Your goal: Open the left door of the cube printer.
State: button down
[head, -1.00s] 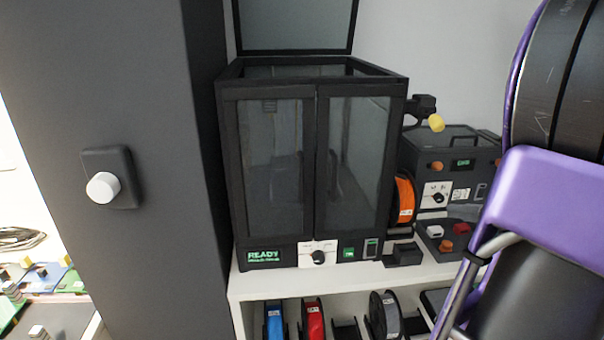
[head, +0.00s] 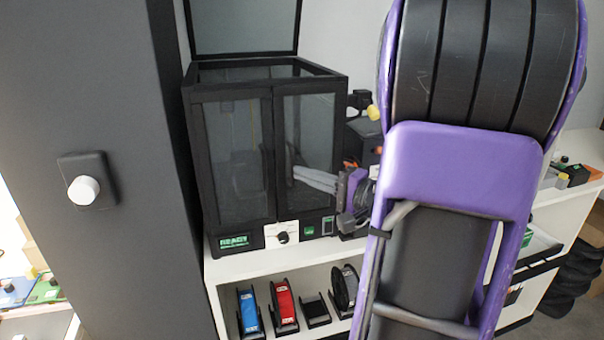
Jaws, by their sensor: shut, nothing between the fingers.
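The cube printer (head: 268,86) is a black-framed box with glass panels on a white shelf unit. Its left door (head: 233,165) and right door (head: 308,145) both look closed, meeting at a middle post. Its top lid (head: 245,25) stands raised at the back. My gripper (head: 347,220) is in front of the printer's lower right side, right of the right door and away from the left door. My purple arm hides most of what is right of the printer. The fingers are small and dark here, and appear shut and empty.
A dark pillar (head: 95,260) with a white knob (head: 83,190) stands close on the left. Below the printer, blue (head: 249,312) and red (head: 284,305) spools stand on the white shelf (head: 225,268). A yellow knob (head: 374,112) shows behind my arm.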

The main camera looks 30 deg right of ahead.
jog(key=x, duration=0.7)
jog(key=shift+w+p, duration=0.25)
jog(key=shift+p, duration=0.15)
jog(key=shift+s+a+h+b, duration=0.15)
jog(key=shift+s+h+b, duration=0.05)
jog(key=shift+h+b, duration=0.15)
